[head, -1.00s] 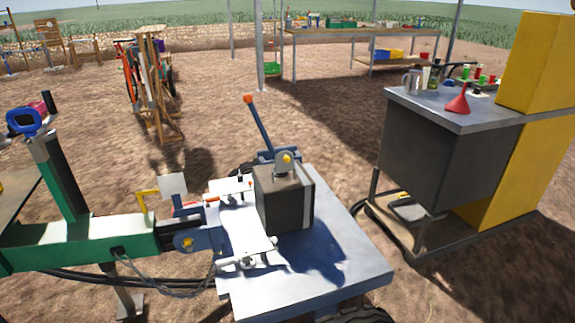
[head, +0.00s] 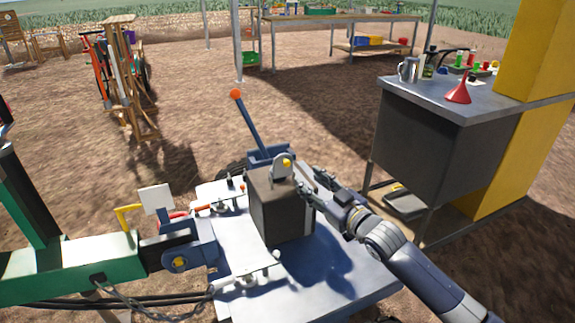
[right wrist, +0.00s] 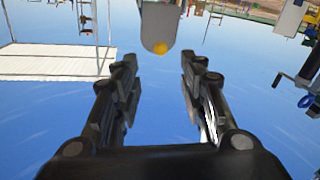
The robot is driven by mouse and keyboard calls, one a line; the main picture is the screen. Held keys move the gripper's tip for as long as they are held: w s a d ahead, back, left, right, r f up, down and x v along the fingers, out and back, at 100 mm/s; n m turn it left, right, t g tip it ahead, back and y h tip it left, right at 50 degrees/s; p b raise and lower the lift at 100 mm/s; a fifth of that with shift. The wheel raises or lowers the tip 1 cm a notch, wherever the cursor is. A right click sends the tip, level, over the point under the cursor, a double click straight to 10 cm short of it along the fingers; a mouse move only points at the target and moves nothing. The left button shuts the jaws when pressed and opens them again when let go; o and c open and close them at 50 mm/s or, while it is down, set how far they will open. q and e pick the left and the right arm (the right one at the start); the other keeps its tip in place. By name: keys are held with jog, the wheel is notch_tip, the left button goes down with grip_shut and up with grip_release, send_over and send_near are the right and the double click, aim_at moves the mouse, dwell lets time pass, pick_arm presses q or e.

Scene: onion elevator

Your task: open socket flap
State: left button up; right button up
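A dark box (head: 283,212) stands on the pale metal platform (head: 340,280) in the middle of the head view. A grey rounded piece with a yellow knob (head: 281,165) stands upright on its top; it looks like the socket flap, though I cannot tell whether it is open or shut. In the right wrist view this grey piece (right wrist: 158,22) is ahead of the fingertips, between their lines. My right gripper (head: 308,180) is just right of it, with fingers apart and empty; its fingers also show in the right wrist view (right wrist: 159,62). My left gripper is out of view.
A blue lever with an orange ball (head: 236,94) rises behind the box. A green drawbar (head: 70,265) with a cable lies at left. A dark cabinet (head: 425,145) with a red funnel (head: 459,90) on top stands at right. Open dirt lies behind.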

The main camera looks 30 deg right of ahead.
aim_at(285, 169)
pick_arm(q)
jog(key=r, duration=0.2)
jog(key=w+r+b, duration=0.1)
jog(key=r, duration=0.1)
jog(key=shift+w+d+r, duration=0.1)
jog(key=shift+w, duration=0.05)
pick_arm(e)
jog(key=w+a, duration=0.1)
jog(key=w, duration=0.8)
jog(key=shift+w+a, duration=0.2)
jog(key=shift+w, duration=0.2)
jog(key=shift+f, duration=0.1)
grip_shut()
